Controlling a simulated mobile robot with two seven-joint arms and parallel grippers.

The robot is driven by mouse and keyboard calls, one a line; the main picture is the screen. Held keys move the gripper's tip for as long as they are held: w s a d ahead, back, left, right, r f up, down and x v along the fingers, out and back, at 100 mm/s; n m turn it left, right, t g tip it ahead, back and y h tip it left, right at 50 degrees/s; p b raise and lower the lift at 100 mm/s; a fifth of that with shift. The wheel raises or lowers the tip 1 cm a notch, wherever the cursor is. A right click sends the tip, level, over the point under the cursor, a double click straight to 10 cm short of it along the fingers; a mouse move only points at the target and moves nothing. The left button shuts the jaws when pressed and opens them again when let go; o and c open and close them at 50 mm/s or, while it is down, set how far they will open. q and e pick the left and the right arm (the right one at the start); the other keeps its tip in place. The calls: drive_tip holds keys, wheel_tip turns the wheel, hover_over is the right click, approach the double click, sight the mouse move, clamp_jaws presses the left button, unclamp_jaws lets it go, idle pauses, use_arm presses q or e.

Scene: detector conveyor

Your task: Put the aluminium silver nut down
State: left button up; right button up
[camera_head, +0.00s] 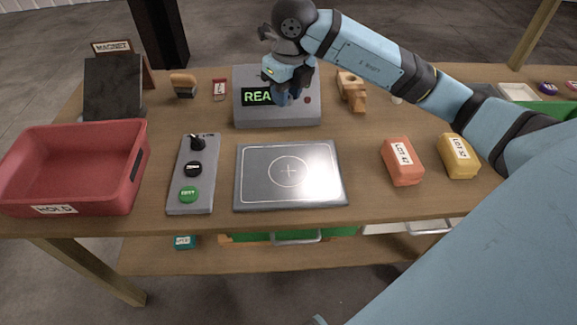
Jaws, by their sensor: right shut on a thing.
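My right arm reaches in from the right. My right gripper (281,97) points down over the grey box (280,117), in front of its lit display (256,96). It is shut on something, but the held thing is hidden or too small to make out. I cannot pick out the silver nut for sure in this view. I cannot tell whether the fingertips touch the box. My left gripper is not in view.
A grey plate with a circle and cross (262,194) lies front centre. Left of it are a button panel (205,202) and a red "HOLD" bin (95,197). Orange (404,172) and yellow (460,165) lot blocks sit right. A wooden piece (353,92) stands beside the box.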

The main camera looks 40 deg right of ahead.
drive_tip(key=shift+d+m, duration=0.2)
drive_tip(key=shift+m, duration=0.4)
drive_tip(key=shift+f+m, duration=0.15)
drive_tip(key=shift+m, duration=0.15)
hover_over(287, 162)
wheel_tip(287, 162, down, 15)
drive_tip(key=shift+s+f, duration=0.1)
drive_tip(key=shift+s, duration=0.05)
drive_tip(key=shift+d+f, duration=0.1)
drive_tip(key=shift+f, duration=2.1)
drive_tip(key=shift+f, duration=0.2)
drive_tip(key=o, duration=0.9)
drive_tip(key=shift+r, duration=0.15)
